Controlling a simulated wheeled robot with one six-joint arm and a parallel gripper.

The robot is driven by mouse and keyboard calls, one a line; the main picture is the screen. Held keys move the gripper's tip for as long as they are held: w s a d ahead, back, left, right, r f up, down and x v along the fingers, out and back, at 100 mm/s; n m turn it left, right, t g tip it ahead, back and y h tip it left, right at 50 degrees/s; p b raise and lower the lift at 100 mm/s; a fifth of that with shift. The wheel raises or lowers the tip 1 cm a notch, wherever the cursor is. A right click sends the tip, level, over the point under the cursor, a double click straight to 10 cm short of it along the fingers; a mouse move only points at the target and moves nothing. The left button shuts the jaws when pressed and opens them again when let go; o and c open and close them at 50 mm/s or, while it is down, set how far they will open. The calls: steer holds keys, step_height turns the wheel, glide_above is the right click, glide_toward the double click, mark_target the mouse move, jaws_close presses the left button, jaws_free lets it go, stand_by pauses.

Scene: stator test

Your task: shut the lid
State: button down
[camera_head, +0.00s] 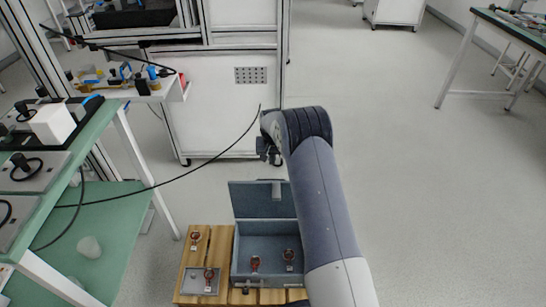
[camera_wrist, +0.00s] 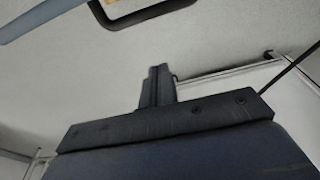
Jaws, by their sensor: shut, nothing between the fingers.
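A grey-blue box (camera_head: 243,267) stands on a wooden pallet at the bottom of the head view. Its lid (camera_head: 250,200) is open and stands roughly upright at the far side, with a small light tab at its upper right edge. My gripper (camera_head: 270,160) is above and beyond the lid's top edge in the head view, apparently apart from it. The wrist view shows my two fingers (camera_wrist: 157,88) together with nothing between them. My arm hides the right part of the box and lid.
Small reddish-brown parts (camera_head: 289,256) lie in the box. The wooden pallet (camera_head: 223,240) also carries a small grey tray (camera_head: 191,283) with similar parts. A green-topped workbench (camera_head: 100,122) stands at left, a white cabinet (camera_head: 225,110) behind.

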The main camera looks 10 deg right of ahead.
steer(key=shift+s+a+f+b, duration=0.1)
steer(key=shift+s+f+b, duration=0.15)
steer(key=shift+s+f, duration=0.4)
steer(key=shift+s+a+f+b, duration=0.1)
steer(key=shift+s+f+b, duration=0.2)
steer(key=shift+f, duration=0.6)
steer(key=shift+s+a+f+b, duration=0.1)
steer(key=shift+s+f+b, duration=0.1)
steer(key=shift+s+f, duration=0.45)
steer(key=shift+f, duration=0.15)
